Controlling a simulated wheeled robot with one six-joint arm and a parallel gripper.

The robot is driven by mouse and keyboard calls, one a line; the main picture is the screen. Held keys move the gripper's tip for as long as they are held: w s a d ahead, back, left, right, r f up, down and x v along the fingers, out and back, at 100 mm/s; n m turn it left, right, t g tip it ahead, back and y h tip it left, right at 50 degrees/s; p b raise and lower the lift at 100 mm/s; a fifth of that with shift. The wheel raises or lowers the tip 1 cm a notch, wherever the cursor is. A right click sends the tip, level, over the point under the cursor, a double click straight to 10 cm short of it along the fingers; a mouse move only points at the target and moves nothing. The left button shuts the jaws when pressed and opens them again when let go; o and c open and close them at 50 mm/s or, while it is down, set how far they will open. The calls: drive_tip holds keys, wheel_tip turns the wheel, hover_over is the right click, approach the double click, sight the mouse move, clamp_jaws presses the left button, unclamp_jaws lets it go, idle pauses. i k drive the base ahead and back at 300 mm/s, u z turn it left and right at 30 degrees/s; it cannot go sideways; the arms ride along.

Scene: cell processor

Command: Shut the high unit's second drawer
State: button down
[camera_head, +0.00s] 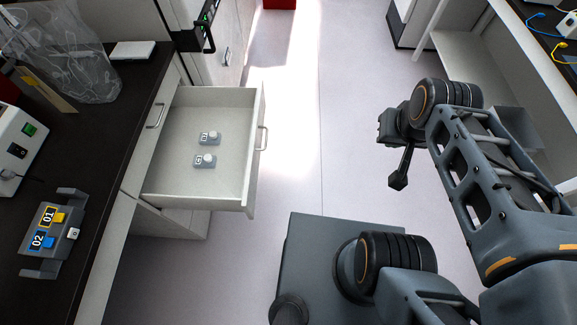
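An open drawer (222,183) sticks out to the right from the unit under the dark counter at the left. Its white front panel carries a metal handle (262,139). Two small grey blocks with round pale tops, one block (209,138) and a nearer block (205,161), lie on the drawer floor. My gripper (397,182) hangs over the floor well to the right of the drawer, apart from it. Its fingers show as one dark piece, so its opening is unclear. Which drawer this is in the unit cannot be told for certain.
The dark counter (125,110) holds a clear bag (75,50), a white device (15,140) and a grey holder (50,235) labelled 01 and 02. A shut drawer with a handle (155,116) sits beside the open one. Bare floor (320,150) lies between drawer and gripper. Shelving (470,60) stands at right.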

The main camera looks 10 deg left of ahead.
sight(171, 180)
drive_tip(key=z, duration=0.4)
drive_tip(key=k, duration=1.05)
drive_tip(key=u, duration=1.55)
drive_tip(key=i, duration=0.5)
drive_tip(key=u, duration=0.05)
